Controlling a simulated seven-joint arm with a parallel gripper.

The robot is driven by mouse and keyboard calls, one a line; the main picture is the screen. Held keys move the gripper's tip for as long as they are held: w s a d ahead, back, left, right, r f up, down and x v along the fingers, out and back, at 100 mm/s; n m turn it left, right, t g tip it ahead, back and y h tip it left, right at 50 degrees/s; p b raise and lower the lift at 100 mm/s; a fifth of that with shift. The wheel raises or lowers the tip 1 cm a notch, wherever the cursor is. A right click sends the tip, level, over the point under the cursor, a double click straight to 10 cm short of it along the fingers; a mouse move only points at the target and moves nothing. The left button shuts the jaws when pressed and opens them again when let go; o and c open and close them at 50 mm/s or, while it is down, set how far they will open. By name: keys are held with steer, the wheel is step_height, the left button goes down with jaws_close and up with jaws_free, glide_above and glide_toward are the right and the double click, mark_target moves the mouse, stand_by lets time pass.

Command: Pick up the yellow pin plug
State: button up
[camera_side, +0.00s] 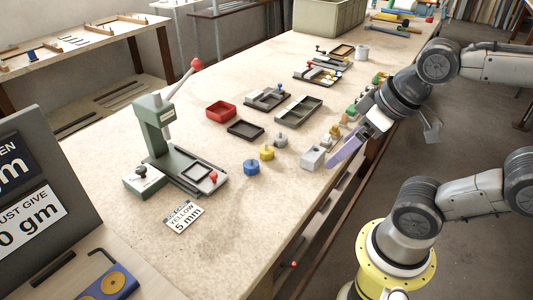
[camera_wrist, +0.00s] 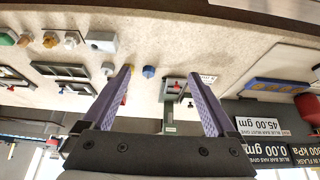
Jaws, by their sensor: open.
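The yellow pin plug (camera_side: 267,152), a small knobbed cylinder, stands upright on the bench in the side view. It stands between a blue plug (camera_side: 251,167) and a grey plug (camera_side: 280,140). My gripper (camera_side: 332,162) is at the bench's right edge in the side view, apart from the yellow plug and to its right. In the wrist view my gripper (camera_wrist: 160,73) shows two purple fingers spread wide with nothing held. The blue plug also shows between them (camera_wrist: 148,71), far off. The yellow plug is not clear there, near the left fingertip.
A pale grey block (camera_side: 312,157) stands between my gripper and the plugs. A green press (camera_side: 160,135) with a red-knobbed lever stands to the left. The bench front is mostly clear.

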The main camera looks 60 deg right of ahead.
steer(key=w+r+m, duration=0.6)
steer(key=m, duration=0.1)
steer(key=m+g, duration=0.6)
steer(key=m, duration=0.2)
glide_above(267, 147)
step_height(267, 147, down, 19)
steer(key=shift+r, duration=0.2)
steer(key=shift+w+d+f, duration=0.1)
steer(key=shift+f, duration=1.4)
steer(key=shift+w+d+f, duration=0.1)
steer(key=shift+f, duration=1.4)
